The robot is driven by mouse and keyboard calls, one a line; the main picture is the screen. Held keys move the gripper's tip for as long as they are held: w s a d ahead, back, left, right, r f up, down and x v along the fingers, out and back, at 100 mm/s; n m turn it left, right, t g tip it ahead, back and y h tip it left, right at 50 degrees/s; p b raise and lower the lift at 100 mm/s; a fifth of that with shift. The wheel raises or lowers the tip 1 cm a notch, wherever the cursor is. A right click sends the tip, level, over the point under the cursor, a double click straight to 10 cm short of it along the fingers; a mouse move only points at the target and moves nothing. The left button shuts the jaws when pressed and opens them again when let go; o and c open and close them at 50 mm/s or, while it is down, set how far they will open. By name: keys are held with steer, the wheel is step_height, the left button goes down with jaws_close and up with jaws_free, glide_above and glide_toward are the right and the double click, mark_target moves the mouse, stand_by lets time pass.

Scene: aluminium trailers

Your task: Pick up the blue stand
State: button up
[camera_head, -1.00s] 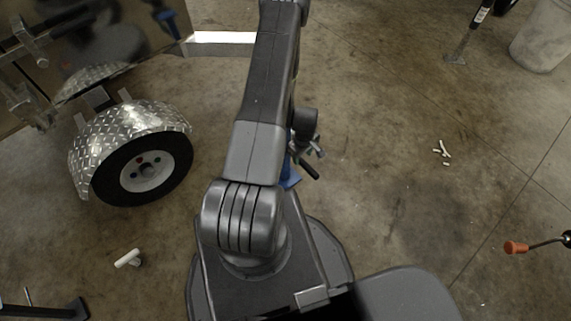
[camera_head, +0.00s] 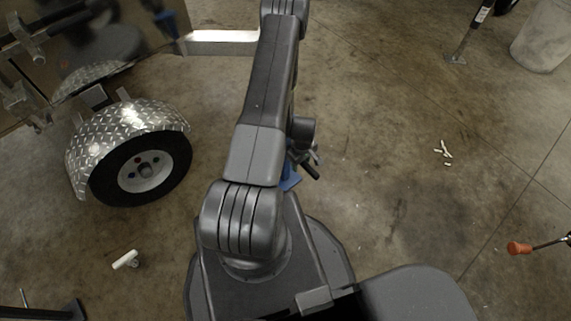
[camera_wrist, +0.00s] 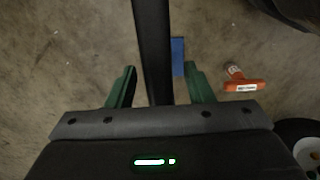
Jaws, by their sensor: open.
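The blue stand is mostly hidden behind my arm in the head view; a small blue part (camera_head: 290,182) shows low beside the arm. In the wrist view a blue piece (camera_wrist: 178,56) lies against the floor just inside the right finger. A long dark bar runs down between the fingers there; I cannot tell whether it belongs to the stand. My gripper (camera_wrist: 160,85) is open, with its two green fingers on either side of the bar. In the head view the gripper is partly hidden by my arm.
A trailer wheel (camera_head: 143,170) under a diamond-plate fender (camera_head: 125,120) stands at the left. An orange tool (camera_wrist: 243,87) lies right of the fingers in the wrist view. A white piece (camera_head: 127,259) and several small white bits (camera_head: 443,151) lie on the floor.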

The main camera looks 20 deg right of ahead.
steer(key=shift+f, duration=0.2)
steer(key=shift+c, duration=0.5)
jaws_close()
steer(key=shift+w+r, duration=0.1)
